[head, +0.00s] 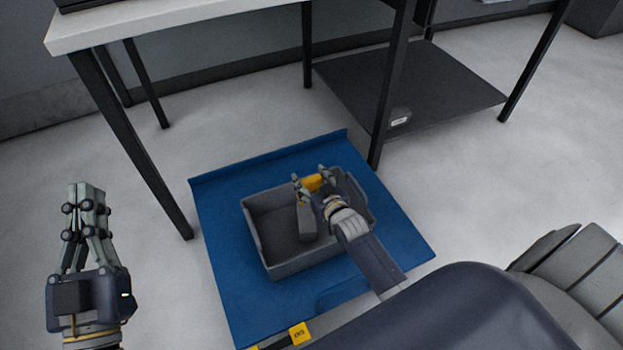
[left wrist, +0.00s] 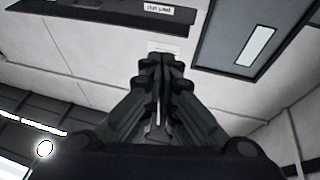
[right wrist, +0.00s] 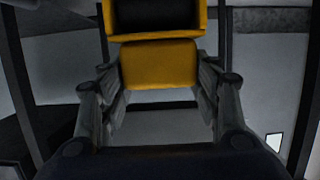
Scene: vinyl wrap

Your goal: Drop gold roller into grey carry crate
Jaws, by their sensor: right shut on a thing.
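The grey carry crate (head: 268,262) sits open on a blue mat on the floor. My right gripper (head: 310,176) is over the crate's right part, shut on the gold roller (head: 314,183). In the right wrist view the gold roller (right wrist: 158,64) shows a yellow block between the fingers and a yellow frame around a dark part beyond. A grey block-like piece (head: 307,223) shows below the fingers; I cannot tell whether it belongs to the roller. My left gripper (head: 90,190) is raised at the left, empty, its fingers together, also in the left wrist view (left wrist: 161,62).
The blue mat (head: 222,235) lies under the crate, with a yellow tag (head: 299,333) near its front edge. A white-topped table (head: 200,20) with dark legs stands behind. A dark low shelf (head: 450,88) is at the back right. Open floor lies left of the mat.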

